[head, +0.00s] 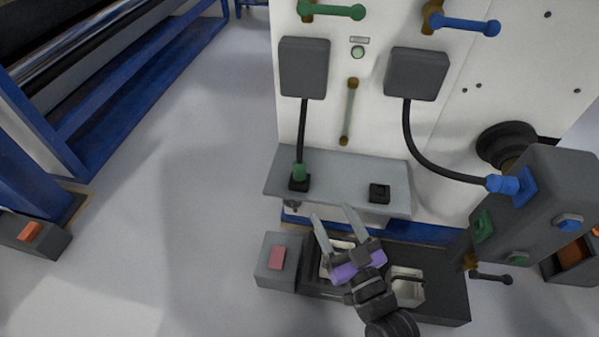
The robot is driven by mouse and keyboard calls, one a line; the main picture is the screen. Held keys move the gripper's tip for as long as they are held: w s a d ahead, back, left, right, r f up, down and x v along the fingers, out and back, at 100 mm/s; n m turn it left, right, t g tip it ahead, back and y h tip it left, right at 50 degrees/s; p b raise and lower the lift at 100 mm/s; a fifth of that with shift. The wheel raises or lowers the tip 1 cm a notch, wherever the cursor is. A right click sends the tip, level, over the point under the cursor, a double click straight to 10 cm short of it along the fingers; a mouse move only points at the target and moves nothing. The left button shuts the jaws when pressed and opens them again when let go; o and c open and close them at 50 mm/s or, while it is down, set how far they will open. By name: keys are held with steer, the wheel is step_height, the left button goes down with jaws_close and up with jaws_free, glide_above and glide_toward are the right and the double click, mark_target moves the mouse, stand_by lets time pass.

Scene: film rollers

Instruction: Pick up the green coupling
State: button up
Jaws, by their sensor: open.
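The green coupling (299,172) is on the end of a black cable that hangs from the left grey box on the white machine panel. It stands upright in a black socket (299,184) on the left part of the grey shelf. My gripper (331,217) is below and to the right of it, in front of the shelf's front edge. Its two pale fingers are spread apart and point up and away, with nothing between them. The gripper and the coupling are apart.
An empty black socket (379,193) sits on the shelf (340,178) at right. A blue coupling (504,185) joins a dark box (533,200) at right. Below are a grey box with a pink button (276,259) and a dark base (448,275).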

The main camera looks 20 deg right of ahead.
mark_target(301, 173)
steer(key=w+a+f+m+h+b, duration=0.1)
steer(key=w+f, duration=0.1)
steer(key=w, duration=0.6)
steer(key=w+f+m+h, duration=0.1)
steer(key=w+f, duration=0.1)
steer(key=w, duration=0.6)
steer(key=shift+g+h, duration=0.6)
steer(key=shift+g, duration=0.1)
steer(key=f, duration=0.3)
steer(key=w+d+f, duration=0.1)
steer(key=f, duration=0.1)
steer(key=shift+f, duration=0.1)
steer(key=shift+s+d+f, duration=0.15)
steer(key=shift+f, duration=0.1)
steer(key=shift+r, duration=0.1)
steer(key=w+b, duration=0.1)
steer(key=w, duration=0.1)
steer(key=shift+w+d, duration=0.15)
steer(key=shift+w, duration=0.15)
steer(key=w+b, duration=0.2)
steer(key=w, duration=0.2)
steer(key=shift+w+f+b, duration=0.1)
steer(key=shift+f+b, duration=0.2)
steer(key=shift+b, duration=0.1)
steer(key=shift+w+r, duration=0.15)
steer(key=shift+w, duration=0.35)
steer(key=shift+n, duration=0.3)
jaws_close()
